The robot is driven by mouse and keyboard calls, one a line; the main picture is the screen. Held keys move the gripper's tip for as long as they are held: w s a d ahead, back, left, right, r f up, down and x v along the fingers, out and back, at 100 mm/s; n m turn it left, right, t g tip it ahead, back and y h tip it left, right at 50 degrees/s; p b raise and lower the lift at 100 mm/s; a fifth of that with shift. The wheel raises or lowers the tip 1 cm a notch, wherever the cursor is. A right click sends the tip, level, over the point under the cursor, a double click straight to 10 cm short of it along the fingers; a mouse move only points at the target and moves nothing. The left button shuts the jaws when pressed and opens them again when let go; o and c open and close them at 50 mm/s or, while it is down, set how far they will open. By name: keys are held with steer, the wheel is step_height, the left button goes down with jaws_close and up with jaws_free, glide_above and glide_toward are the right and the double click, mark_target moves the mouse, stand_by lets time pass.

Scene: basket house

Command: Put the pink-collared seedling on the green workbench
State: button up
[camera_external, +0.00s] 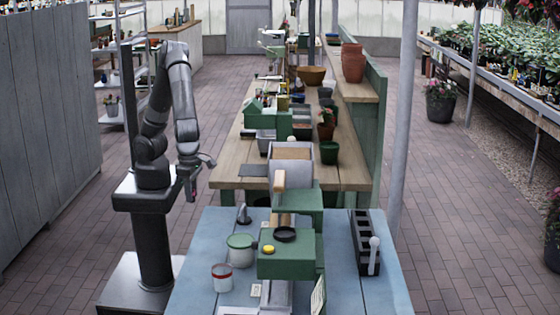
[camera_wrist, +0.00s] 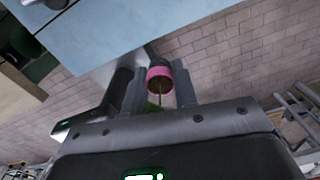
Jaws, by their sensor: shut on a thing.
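The pink-collared seedling shows in the wrist view as a dark plug with a pink collar (camera_wrist: 160,75) and a thin pale stem below it. My gripper (camera_wrist: 159,90) is shut on it, one finger on each side. In the external view my gripper (camera_external: 190,185) hangs beside the benches, with a small pink spot at its lower end. A wood-topped workbench with green legs and a green back panel (camera_external: 228,172) stands to the gripper's right. The seedling's leaves are mostly hidden in the wrist view, with only a bit of green between the fingers.
A blue table (camera_external: 200,250) stands in front, with a green machine (camera_external: 288,258), a green pot (camera_external: 240,250), a white-red tin (camera_external: 222,277) and a black tray (camera_external: 365,245). Pots, green boxes and tools crowd the wooden bench. Its near left corner is bare. Brick floor lies around.

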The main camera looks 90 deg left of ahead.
step_height(320, 180, up, 36)
steer(key=w+a+n, duration=0.9)
steer(key=w+a, duration=1.2)
steer(key=a, duration=0.2)
steer(key=w+a+n, duration=0.3)
steer(key=a+n, duration=0.6)
steer(key=a, duration=2.8)
steer(key=f, duration=4.5)
steer(key=shift+s+d+f, duration=0.2)
steer(key=shift+d+f, duration=0.05)
steer(key=shift+f, duration=0.1)
steer(key=shift+f, duration=0.1)
